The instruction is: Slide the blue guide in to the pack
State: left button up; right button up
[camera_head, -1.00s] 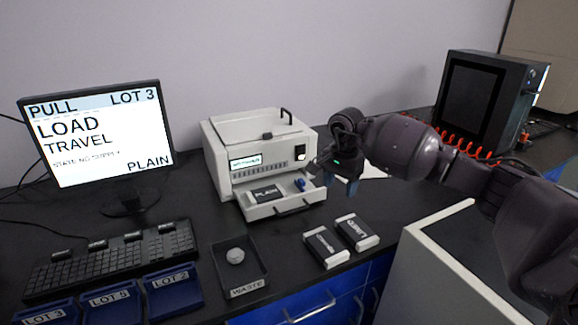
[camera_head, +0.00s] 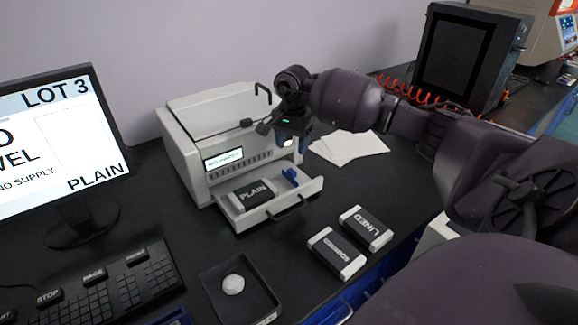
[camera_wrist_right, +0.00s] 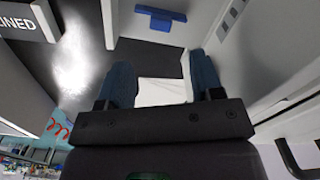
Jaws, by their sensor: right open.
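The blue guide (camera_head: 290,176) is a small blue piece in the right part of the pulled-out white drawer (camera_head: 238,219). The dark pack (camera_head: 255,194) marked PLAIN lies in the same drawer, left of the guide with a gap between them. My right gripper (camera_head: 294,143) is open and empty, in front of the printer's right side and above the drawer's right end, apart from the guide. In the right wrist view, the guide (camera_wrist_right: 160,19) shows beyond the open blue fingers (camera_wrist_right: 163,82), against the drawer's pale surface. My left gripper is not in view.
The white printer (camera_head: 183,150) stands behind the drawer. Two packs, LINED (camera_head: 366,230) and another (camera_head: 336,254), lie on the black table in front. White sheets (camera_head: 350,147) lie to the right. A waste tray (camera_head: 262,290) and monitor (camera_head: 60,150) are left.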

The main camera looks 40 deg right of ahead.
aim_at(292, 170)
notch_tip(292, 170, down, 9)
jog(key=shift+w+f+b, duration=0.1)
jog(key=shift+b, duration=0.2)
jog(key=shift+c, duration=0.4)
